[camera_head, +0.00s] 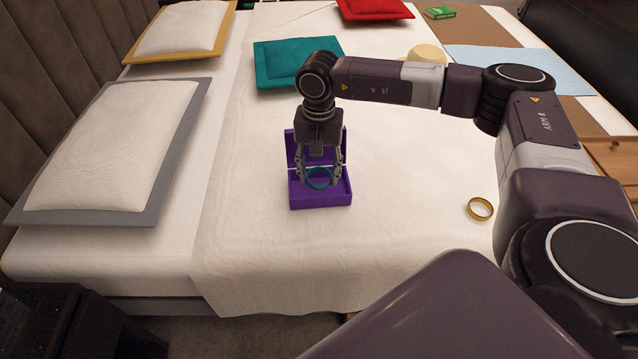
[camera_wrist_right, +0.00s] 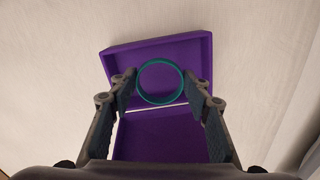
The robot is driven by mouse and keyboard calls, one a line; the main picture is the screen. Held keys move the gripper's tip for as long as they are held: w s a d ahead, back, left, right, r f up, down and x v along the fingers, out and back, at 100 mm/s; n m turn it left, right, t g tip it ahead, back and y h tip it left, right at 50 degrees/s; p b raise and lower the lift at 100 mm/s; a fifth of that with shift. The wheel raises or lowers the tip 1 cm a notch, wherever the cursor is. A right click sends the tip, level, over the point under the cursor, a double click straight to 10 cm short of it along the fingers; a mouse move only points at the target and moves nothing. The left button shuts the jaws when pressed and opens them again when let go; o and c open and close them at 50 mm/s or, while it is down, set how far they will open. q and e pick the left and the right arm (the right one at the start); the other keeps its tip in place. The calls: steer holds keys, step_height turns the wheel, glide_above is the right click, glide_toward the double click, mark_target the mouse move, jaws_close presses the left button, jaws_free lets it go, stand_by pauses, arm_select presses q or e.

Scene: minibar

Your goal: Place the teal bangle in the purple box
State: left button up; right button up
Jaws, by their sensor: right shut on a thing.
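The purple box (camera_head: 321,200) stands on the bed with its lid open at the back; it also shows in the wrist view (camera_wrist_right: 160,135). My right gripper (camera_head: 320,181) points down over the box and is shut on the teal bangle (camera_head: 320,187). In the wrist view the bangle (camera_wrist_right: 160,103) is a ring held between the two fingers, in front of the lid and the box opening. I cannot tell whether the bangle touches the box floor. My left gripper is not in view.
A gold bangle (camera_head: 480,209) lies on the white bed sheet (camera_head: 400,240) to the right. A grey-edged pillow (camera_head: 110,150) is at left, a teal cushion (camera_head: 280,58) behind the box, and a red cushion (camera_head: 373,8) farther back. The sheet around the box is clear.

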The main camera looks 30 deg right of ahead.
mark_target(319, 192)
step_height(319, 192, down, 4)
steer(key=shift+r, duration=0.2)
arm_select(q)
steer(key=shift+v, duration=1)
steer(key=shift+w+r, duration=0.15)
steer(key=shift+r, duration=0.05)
arm_select(e)
steer(key=shift+f, duration=0.1)
steer(key=o, duration=1.1)
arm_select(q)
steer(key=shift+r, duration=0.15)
arm_select(e)
steer(key=shift+r, duration=0.2)
arm_select(q)
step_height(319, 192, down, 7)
steer(key=p, duration=0.1)
arm_select(e)
step_height(319, 192, up, 12)
steer(key=shift+f, duration=0.1)
